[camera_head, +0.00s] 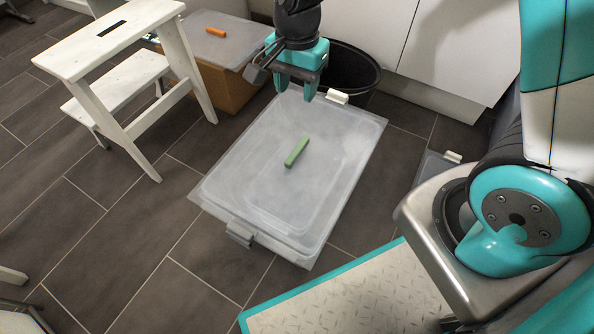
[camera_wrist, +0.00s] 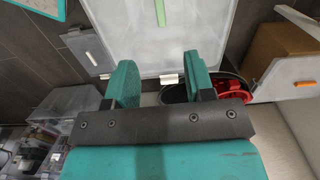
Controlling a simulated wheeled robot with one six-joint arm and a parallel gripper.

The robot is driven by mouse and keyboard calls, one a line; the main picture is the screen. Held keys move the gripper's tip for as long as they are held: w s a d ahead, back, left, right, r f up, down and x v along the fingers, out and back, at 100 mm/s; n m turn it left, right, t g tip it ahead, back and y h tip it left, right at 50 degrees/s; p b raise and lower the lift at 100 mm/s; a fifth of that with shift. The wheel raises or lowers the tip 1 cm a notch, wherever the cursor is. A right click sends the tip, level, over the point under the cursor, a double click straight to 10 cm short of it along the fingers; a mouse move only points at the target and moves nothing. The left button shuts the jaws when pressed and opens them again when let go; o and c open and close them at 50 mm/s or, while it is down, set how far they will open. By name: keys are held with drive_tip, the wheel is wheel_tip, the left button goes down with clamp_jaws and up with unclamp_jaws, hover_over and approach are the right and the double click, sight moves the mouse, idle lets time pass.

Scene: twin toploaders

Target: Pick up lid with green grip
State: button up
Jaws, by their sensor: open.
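The lid (camera_head: 250,190) is a pale, translucent rectangular sheet with a green grip bar (camera_head: 297,152) near its middle. It lies on a clear box on the floor. In the wrist view the lid (camera_wrist: 205,35) fills the upper middle, with its green grip (camera_wrist: 160,12) at the top edge. My gripper (camera_head: 297,92) is open and empty above the lid's far edge, apart from the green grip. In the wrist view its two teal fingers (camera_wrist: 162,85) are spread with nothing between them.
A white step stool (camera_head: 120,70) stands at left. Behind it a brown box (camera_head: 222,88) bears a lid with an orange grip (camera_head: 216,31). A black bin (camera_head: 350,72) stands behind my gripper. White cabinets (camera_head: 455,50) line the back.

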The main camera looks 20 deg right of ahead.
drive_tip(key=b, duration=0.8)
hover_over(297, 149)
drive_tip(key=shift+m, duration=0.3)
wheel_tip(297, 149, down, 14)
drive_tip(key=shift+w+f, duration=0.1)
drive_tip(key=shift+f, duration=0.05)
wheel_tip(297, 149, down, 5)
drive_tip(key=b, duration=0.5)
drive_tip(key=shift+f, duration=0.15)
clamp_jaws()
